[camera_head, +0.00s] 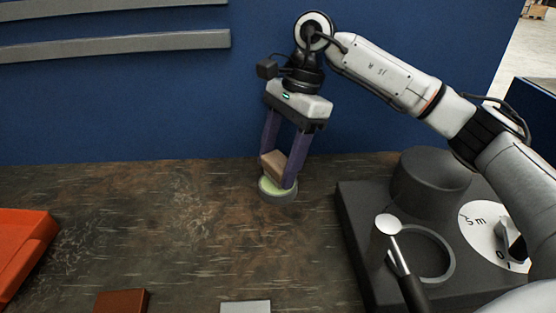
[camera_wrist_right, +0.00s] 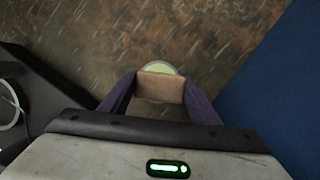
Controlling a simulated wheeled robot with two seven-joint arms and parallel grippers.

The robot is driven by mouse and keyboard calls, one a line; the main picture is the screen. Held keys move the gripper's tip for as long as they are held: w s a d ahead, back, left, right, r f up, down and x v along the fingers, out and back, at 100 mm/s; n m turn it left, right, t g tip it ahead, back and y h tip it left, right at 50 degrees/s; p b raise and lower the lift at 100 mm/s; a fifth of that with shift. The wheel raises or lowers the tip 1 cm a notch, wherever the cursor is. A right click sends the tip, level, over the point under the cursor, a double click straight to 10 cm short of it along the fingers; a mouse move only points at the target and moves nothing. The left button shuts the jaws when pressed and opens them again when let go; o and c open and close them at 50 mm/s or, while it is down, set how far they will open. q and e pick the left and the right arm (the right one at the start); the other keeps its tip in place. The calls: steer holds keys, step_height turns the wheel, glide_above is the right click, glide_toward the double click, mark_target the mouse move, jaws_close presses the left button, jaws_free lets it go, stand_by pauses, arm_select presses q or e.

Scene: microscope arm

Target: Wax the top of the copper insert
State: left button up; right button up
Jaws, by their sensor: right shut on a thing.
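My right gripper (camera_head: 277,172) points down and is shut on a tan block (camera_head: 273,163), which looks like an applicator pad. The block also shows between the fingers in the right wrist view (camera_wrist_right: 160,88). Directly below it is a small round grey tin (camera_head: 278,197) with pale green content, apparently the wax. The block is over or in the tin's opening; I cannot tell if it touches the green surface. A copper-brown block (camera_head: 121,302), likely the copper insert, is cut off by the head view's bottom edge. My left gripper is out of view.
A light grey block (camera_head: 245,306) lies at the bottom edge. An orange-red object (camera_head: 22,250) is at the left. A dark machine base (camera_head: 355,240) with a ring, a white dial and a round-headed tool (camera_head: 388,225) stands at right. The table between is clear.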

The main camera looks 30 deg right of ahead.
mark_target(277, 161)
steer(key=shift+f, duration=0.2)
steer(key=shift+f+b, duration=0.25)
steer(key=shift+b, duration=0.05)
steer(key=shift+f, duration=0.15)
stand_by(1.1)
steer(key=shift+r+p, duration=2.7)
steer(key=shift+r, duration=0.9)
